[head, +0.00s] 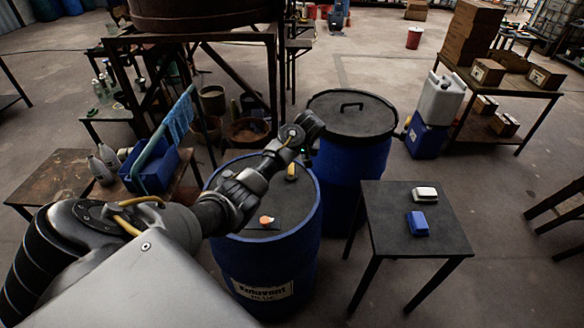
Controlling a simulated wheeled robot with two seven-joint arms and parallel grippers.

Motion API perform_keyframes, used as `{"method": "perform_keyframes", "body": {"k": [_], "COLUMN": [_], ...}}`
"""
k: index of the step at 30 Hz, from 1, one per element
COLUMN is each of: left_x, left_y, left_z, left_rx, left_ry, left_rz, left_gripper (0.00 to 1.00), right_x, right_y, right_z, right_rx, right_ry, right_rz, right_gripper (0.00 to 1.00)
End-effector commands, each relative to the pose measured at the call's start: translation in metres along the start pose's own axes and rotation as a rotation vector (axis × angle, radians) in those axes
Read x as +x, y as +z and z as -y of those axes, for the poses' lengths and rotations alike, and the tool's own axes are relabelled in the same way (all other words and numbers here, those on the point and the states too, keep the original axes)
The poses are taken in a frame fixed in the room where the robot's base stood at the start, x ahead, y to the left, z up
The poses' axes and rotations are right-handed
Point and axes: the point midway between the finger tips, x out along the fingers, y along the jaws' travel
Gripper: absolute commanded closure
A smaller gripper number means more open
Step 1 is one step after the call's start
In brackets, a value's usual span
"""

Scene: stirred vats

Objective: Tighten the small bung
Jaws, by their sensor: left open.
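A blue drum (268,262) with a dark top stands in front of me. On its top are an orange-and-white fitting (266,220) near the front and a yellow fitting (291,172) toward the far right rim. The orange one looks the smaller, but I cannot tell surely which is the small bung or how tight either is. My left arm crosses over the drum. My left gripper (308,138) is open, beyond the yellow fitting and near the second drum; its fingertips are hard to make out. My right gripper is not in view.
A second blue drum with a black lid (352,113) stands just behind. A small dark table (416,246) at right holds a blue block (417,223) and a white block (425,194). A wooden bench (62,174) with bottles is at left.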

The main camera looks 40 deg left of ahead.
Motion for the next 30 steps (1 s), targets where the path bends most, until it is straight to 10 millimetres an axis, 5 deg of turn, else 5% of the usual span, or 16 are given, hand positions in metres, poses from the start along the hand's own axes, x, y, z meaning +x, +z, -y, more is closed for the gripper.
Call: {"method": "perform_keyframes", "body": {"k": [15,30], "left_x": [0.084,0.103], "left_y": [0.001,0.000], "left_z": [0.000,0.000], "left_rx": [0.000,0.001], "left_ry": [-0.002,0.001], "left_rz": [0.002,-0.001], "left_gripper": [0.59,0.59], "right_x": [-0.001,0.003], "right_y": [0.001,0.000], "right_z": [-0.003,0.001], "right_rx": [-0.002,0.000], "right_ry": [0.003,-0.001], "right_rz": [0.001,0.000], "right_gripper": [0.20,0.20]}}
